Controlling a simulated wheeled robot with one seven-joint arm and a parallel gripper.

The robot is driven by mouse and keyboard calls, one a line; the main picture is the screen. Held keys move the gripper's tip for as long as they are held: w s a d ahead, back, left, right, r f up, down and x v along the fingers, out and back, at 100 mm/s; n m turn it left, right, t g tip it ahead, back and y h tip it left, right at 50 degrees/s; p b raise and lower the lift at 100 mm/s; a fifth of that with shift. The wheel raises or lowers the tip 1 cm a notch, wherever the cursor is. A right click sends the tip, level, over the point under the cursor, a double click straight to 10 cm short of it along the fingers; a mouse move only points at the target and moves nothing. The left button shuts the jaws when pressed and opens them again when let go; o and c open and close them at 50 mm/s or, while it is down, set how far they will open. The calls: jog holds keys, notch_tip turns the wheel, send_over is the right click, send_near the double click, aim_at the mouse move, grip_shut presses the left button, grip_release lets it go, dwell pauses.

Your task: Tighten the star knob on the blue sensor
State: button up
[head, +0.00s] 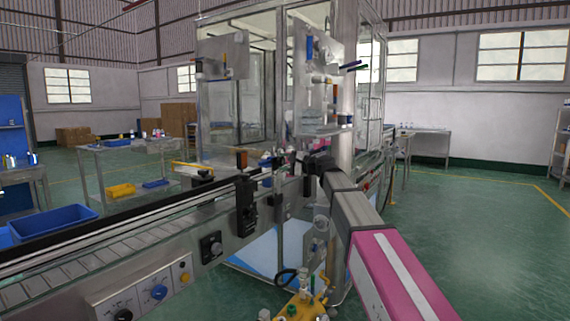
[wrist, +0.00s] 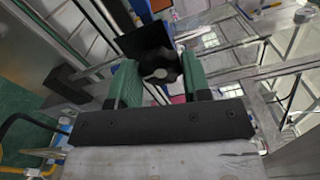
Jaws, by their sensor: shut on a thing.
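A black star knob (wrist: 162,66) with a pale round centre sits between the two green fingers of my gripper (wrist: 160,78) in the wrist view. The fingers are shut on the knob, one on each side. A dark block (wrist: 143,40) lies right behind the knob. In the head view my gripper (head: 312,165) is at the conveyor's side rail, small and dark. The knob and sensor cannot be made out there.
The conveyor (head: 140,222) runs from the lower left to the glass-walled machine (head: 235,105). A black bracket (head: 246,203) stands on its rail left of my gripper. A yellow-topped unit (head: 300,305) stands below my arm. The green floor at the right is open.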

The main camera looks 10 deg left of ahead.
jog(key=o, duration=0.9)
jog(key=shift+o, duration=0.2)
jog(key=v, duration=1.1)
jog(key=s+d+f+n+g+h, duration=0.1)
jog(key=s+d+f+h, duration=0.15)
jog(key=f, duration=0.75)
jog(key=s+d+f+n+g+h, duration=0.1)
jog(key=s+d+f+h, duration=0.2)
jog(key=f, duration=0.7)
jog(key=s+d+f+n+h, duration=0.1)
jog(key=d+f+h, duration=0.25)
jog(key=f, duration=0.65)
jog(key=s+d+f+n+g+h, duration=0.2)
jog(key=s+d+f+h, duration=0.1)
jog(key=s+d+f, duration=0.5)
jog(key=s+d+f+n+g+h, duration=0.2)
jog(key=s+d+f, duration=0.7)
jog(key=f, duration=0.5)
jog(key=g+h, duration=0.1)
jog(key=h, duration=0.1)
jog(key=shift+s+d+h, duration=0.3)
jog(key=shift+s, duration=0.1)
